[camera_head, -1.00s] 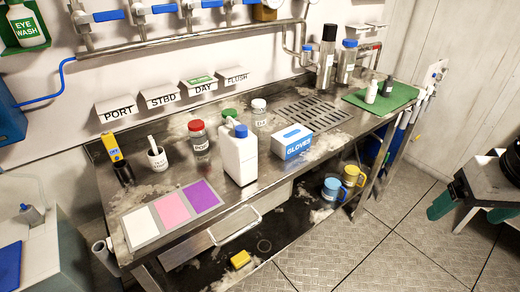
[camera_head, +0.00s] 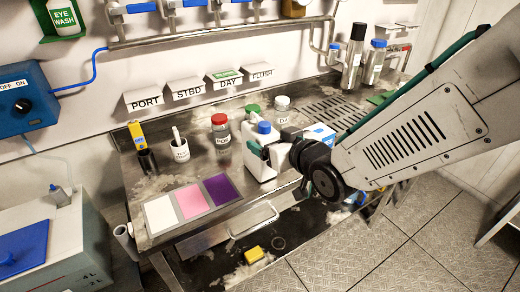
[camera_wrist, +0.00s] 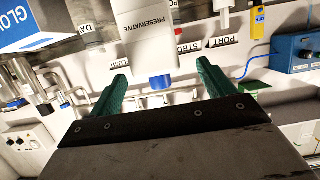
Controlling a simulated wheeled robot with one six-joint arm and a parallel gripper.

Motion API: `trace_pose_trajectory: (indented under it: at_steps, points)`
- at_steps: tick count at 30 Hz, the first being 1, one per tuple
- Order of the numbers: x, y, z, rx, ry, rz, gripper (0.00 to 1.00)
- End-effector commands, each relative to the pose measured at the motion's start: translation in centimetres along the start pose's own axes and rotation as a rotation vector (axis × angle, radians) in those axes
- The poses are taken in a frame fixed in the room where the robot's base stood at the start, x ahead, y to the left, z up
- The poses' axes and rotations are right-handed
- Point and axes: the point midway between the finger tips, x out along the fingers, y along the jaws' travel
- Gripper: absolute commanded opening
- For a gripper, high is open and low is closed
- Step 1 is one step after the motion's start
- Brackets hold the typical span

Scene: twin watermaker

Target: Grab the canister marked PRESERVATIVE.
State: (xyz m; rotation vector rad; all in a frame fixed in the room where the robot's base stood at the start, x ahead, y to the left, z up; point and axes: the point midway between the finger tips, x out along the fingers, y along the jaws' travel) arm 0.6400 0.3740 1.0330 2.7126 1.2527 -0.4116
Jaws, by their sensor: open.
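The white PRESERVATIVE canister (camera_head: 258,168) stands upright on the steel bench, with a blue cap (camera_head: 264,127) on top. In the wrist view, which looks upside down, its label reads PRESERVATIVE on the canister's white body (camera_wrist: 150,38). My gripper (camera_head: 266,150) is at the canister's upper right in the head view, hiding part of that side. In the wrist view my gripper's green fingers (camera_wrist: 162,70) are apart, with the blue cap (camera_wrist: 160,82) in the gap between them. Clear space shows on both sides of the cap. Nothing is held.
A blue-and-white gloves box (camera_head: 320,134) is partly behind my arm; it also shows in the wrist view (camera_wrist: 38,25). A red-lidded jar (camera_head: 221,132), a green-lidded jar (camera_head: 252,109) and a white-lidded jar (camera_head: 282,110) stand close by. A colour card (camera_head: 190,205) lies at the front left.

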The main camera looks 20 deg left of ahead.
Motion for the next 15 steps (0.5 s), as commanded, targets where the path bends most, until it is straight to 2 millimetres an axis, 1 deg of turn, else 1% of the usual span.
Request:
trace_pose_trajectory:
  at_steps: [8, 12, 15]
  points:
    - [3.2, 0.2, 0.2, 0.000, 0.001, 0.001, 0.82]
    - [5.4, 0.5, 0.4, 0.000, 0.001, 0.001, 0.82]
    - [6.6, 0.5, 0.3, 0.000, 0.001, 0.001, 0.82]
